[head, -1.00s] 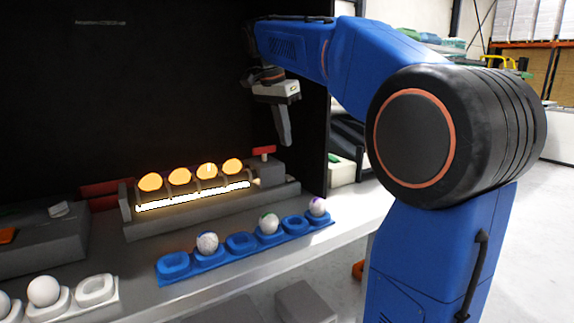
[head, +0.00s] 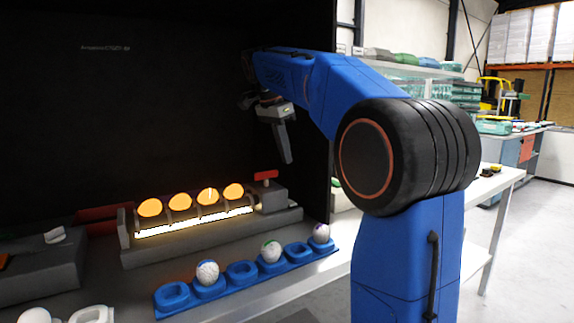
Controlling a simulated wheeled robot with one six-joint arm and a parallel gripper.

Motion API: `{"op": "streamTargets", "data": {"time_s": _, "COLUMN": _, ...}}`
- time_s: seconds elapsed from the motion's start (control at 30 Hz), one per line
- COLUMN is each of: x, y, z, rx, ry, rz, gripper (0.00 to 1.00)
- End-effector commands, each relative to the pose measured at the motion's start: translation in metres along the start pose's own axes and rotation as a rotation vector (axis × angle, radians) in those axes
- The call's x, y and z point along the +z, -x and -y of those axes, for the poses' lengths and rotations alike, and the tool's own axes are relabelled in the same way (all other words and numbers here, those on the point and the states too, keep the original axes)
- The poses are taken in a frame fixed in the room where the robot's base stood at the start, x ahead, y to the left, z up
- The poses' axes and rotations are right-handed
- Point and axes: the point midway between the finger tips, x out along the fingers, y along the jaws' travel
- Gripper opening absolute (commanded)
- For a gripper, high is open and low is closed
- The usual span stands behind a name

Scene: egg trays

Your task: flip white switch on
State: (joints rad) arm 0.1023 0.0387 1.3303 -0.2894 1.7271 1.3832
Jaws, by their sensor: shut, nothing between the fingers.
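A small white switch (head: 55,235) sits on top of a dark grey box (head: 40,265) at the left of the bench. Its exact position is too small to tell. My gripper (head: 287,160) is shut and empty, pointing down. It hangs in the air above the right end of the lit egg rack, well to the right of the switch and apart from it.
A rack (head: 215,247) holds glowing eggs over a bright strip, with a red handle (head: 265,175) at its right end. A blue tray (head: 172,296) with several cups and speckled eggs lies in front. A white tray (head: 92,315) is at the lower left.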

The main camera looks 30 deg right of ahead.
Motion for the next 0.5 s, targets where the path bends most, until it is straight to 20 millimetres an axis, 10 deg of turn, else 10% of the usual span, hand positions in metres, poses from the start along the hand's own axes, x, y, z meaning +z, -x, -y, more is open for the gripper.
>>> {"op": "streamTargets", "data": {"time_s": 0.5, "x": 0.001, "y": -0.089, "z": -0.001, "rx": 0.002, "ry": 0.001, "rz": 0.001, "gripper": 0.00}}
